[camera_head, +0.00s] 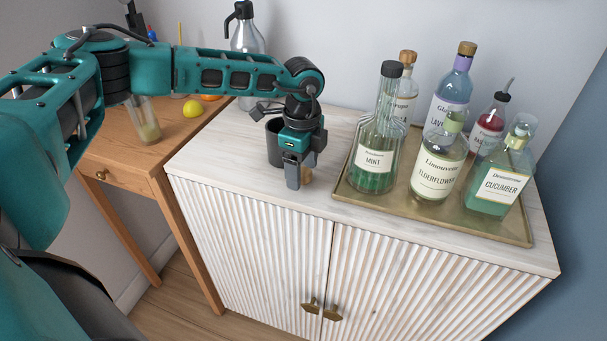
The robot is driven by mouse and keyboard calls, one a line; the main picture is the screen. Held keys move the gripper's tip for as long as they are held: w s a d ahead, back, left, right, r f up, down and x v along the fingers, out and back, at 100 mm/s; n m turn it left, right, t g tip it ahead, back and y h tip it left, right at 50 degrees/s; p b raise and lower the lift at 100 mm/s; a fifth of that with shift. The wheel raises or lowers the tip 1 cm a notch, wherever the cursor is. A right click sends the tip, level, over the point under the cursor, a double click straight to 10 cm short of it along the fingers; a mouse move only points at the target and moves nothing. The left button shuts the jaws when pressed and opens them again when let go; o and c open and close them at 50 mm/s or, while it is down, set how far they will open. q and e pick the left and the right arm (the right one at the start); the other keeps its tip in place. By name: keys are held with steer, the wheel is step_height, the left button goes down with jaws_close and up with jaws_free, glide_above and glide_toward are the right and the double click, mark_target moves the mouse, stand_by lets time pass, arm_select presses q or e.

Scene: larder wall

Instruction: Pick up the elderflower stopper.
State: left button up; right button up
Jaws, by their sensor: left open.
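A small tan, cork-like piece (307,176), which looks like the stopper, stands on the pale cabinet top. My left gripper (298,176) points down right over it, with its jaws open and a finger in front of the piece. The gripper hides part of the piece, and I cannot tell whether they touch. The elderflower bottle (435,178) stands upright on the brass tray (352,196) to the right, with a pale green neck and no cork seen on it. My right gripper is not in view.
The tray also holds a mint bottle (374,160), a cucumber bottle (498,185), a lavender bottle (456,88) and others. A dark cup (273,150) stands just behind my left gripper. The cabinet top (225,150) is clear at the left front.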

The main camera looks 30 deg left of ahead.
arm_select(q)
steer(key=c, duration=1.2)
steer(key=shift+r, duration=0.15)
